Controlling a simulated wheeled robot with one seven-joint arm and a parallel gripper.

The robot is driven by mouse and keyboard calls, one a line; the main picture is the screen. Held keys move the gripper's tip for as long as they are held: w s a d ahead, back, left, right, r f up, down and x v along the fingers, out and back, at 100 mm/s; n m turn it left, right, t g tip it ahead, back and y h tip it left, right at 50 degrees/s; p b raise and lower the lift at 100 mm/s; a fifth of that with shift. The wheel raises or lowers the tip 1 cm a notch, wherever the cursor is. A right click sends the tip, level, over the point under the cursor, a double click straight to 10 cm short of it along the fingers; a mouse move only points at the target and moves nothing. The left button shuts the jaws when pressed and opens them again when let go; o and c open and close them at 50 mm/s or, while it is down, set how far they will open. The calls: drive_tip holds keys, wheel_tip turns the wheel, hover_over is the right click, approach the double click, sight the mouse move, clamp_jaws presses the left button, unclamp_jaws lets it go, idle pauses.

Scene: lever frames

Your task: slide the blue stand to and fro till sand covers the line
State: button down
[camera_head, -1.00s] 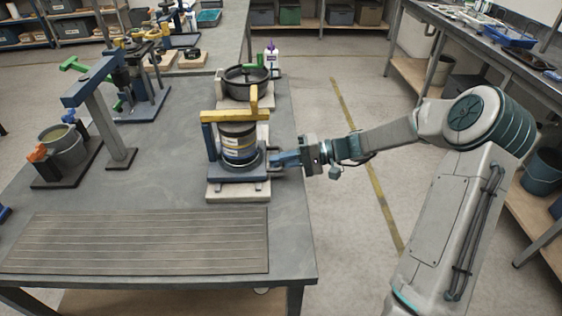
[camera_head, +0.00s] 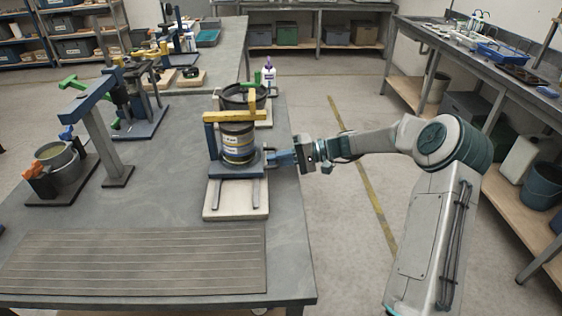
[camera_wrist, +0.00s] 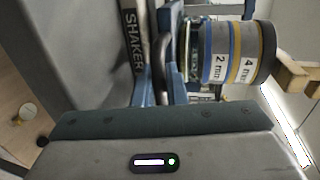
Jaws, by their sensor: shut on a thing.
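The blue stand (camera_head: 228,170) sits on two rails of a pale base (camera_head: 236,204), towards its far end. It carries an upright stack of round sieves (camera_head: 238,143) under a yellow bar (camera_head: 232,117). My gripper (camera_head: 283,158) is at the stand's right side, shut on its handle. In the wrist view the dark handle (camera_wrist: 162,66) shows beside a part marked SHAKER (camera_wrist: 132,45), and the sieves (camera_wrist: 222,52) are marked 2 mm and 4 mm. The fingertips are partly hidden there. I can make out neither the sand nor the line.
A dark pot (camera_head: 234,98) stands just behind the stand. A grooved board (camera_head: 135,262) lies at the table's front. A blue-topped post (camera_head: 108,145) and a grey bucket (camera_head: 66,171) are at left. The floor right of the table is clear around my arm.

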drive_tip(key=c, duration=1.6)
unclamp_jaws()
drive_tip(key=shift+w, duration=0.3)
drive_tip(key=shift+d, duration=0.1)
drive_tip(key=v, duration=1.3)
drive_tip(key=shift+d+b, duration=0.3)
drive_tip(key=shift+d, duration=0.1)
drive_tip(key=shift+s+r, duration=0.1)
